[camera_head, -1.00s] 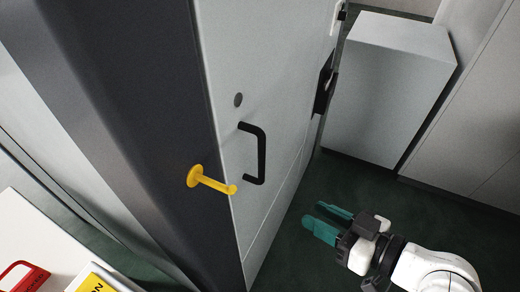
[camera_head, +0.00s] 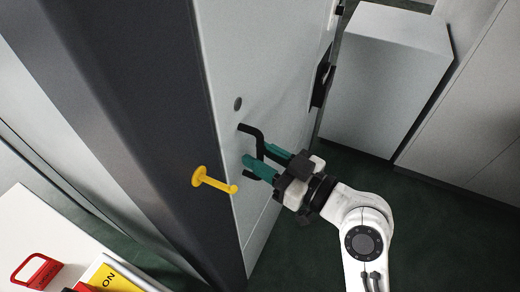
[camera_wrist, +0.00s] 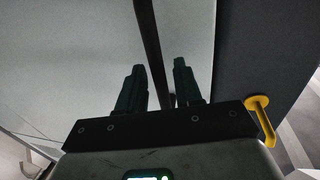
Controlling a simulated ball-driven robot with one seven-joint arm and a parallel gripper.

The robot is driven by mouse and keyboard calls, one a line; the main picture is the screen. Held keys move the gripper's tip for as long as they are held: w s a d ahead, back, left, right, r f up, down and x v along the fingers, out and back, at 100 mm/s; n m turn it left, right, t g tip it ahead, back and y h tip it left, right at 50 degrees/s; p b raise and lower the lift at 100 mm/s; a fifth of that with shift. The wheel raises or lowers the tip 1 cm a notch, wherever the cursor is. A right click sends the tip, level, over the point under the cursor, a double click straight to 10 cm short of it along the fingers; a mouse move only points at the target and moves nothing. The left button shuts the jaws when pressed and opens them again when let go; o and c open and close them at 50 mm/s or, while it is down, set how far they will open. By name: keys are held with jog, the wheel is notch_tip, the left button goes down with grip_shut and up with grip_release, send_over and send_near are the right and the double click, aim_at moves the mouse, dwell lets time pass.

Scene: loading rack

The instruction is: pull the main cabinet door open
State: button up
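The main cabinet door (camera_head: 230,60) is a tall light-grey panel beside a dark frame, and it appears closed. Its black bar handle (camera_head: 250,130) stands out from the panel below a round dark lock. My gripper (camera_head: 262,160) has green fingers and is at the handle, with one finger on each side of the bar. In the wrist view the handle bar (camera_wrist: 148,40) runs between the two open fingertips (camera_wrist: 158,72). A gap shows between the fingers and the bar. The fingers hide part of the lower handle.
A yellow hook (camera_head: 213,182) sticks out from the dark frame (camera_head: 120,110), close left of the handle. A grey box-shaped cabinet (camera_head: 385,85) stands behind on the right. A white surface at lower left holds a red-handled item (camera_head: 37,271) and a yellow item (camera_head: 108,279). Green floor is clear at lower right.

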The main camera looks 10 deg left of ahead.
jog(key=shift+w+a, duration=0.15)
jog(key=shift+a, duration=0.15)
jog(key=shift+c, duration=0.3)
grip_shut()
